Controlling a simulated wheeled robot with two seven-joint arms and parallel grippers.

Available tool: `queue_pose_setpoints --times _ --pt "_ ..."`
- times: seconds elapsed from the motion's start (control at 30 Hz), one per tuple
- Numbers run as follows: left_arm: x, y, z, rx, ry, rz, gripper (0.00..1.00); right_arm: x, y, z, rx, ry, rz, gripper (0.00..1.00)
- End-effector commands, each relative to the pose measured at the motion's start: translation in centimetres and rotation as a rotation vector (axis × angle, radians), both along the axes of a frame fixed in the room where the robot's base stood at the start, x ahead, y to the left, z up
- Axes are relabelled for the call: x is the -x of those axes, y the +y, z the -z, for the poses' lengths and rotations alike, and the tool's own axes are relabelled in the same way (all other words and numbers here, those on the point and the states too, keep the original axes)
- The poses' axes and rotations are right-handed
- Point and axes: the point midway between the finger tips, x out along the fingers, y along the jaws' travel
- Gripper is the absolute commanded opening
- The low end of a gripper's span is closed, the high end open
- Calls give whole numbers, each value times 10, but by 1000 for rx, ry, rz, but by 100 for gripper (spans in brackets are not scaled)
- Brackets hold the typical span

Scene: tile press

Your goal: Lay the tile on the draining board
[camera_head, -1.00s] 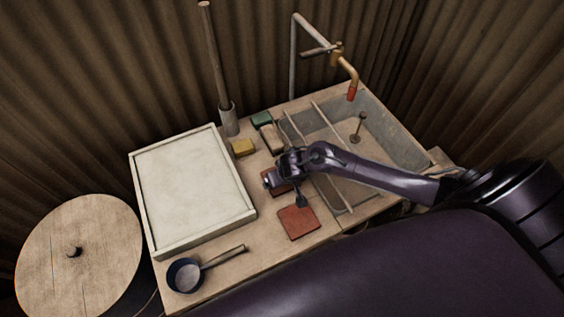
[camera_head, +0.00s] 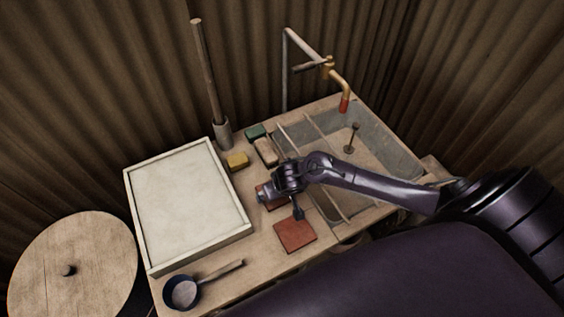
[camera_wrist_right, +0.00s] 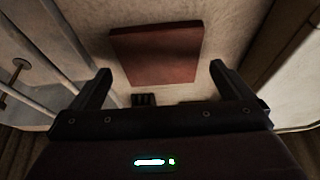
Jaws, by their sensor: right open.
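A flat square red tile (camera_head: 295,235) lies on the wooden worktop near its front edge. A second reddish piece (camera_head: 268,195) lies just behind it, partly hidden by my right gripper. My right gripper (camera_head: 282,204) is open and hovers over the worktop by these two. In the wrist view, a red tile (camera_wrist_right: 157,55) lies ahead of the spread fingertips (camera_wrist_right: 160,70), with nothing held between them. A pale framed board (camera_head: 190,205) lies to the left, bare. I cannot tell which surface is the draining board. My left gripper is out of view.
A sink (camera_head: 372,140) with thin rails across it is at the right, under a tap (camera_head: 344,103). Yellow (camera_head: 237,161), green (camera_head: 256,131) and pale blocks stand behind my gripper. A small pan (camera_head: 182,292) is at front left, near a round lidded drum (camera_head: 75,255).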

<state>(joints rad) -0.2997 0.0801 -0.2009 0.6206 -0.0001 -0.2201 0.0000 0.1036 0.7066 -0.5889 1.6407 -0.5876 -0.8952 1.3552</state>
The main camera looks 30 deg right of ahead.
Motion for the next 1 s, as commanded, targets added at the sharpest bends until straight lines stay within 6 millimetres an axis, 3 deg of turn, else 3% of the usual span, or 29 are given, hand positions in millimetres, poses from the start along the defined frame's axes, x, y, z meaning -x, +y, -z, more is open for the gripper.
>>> queue_pose_setpoints --times 0.2,0.4,0.6,1.0 --pt "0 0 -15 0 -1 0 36 19 1 -49 -1 -1 -2 100" --pt "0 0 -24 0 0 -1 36 32 2 -79 -1 0 -1 100" --pt "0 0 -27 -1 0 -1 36 37 2 -90 1 0 -1 100" --pt "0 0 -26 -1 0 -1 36 37 2 -90 1 0 -1 100"
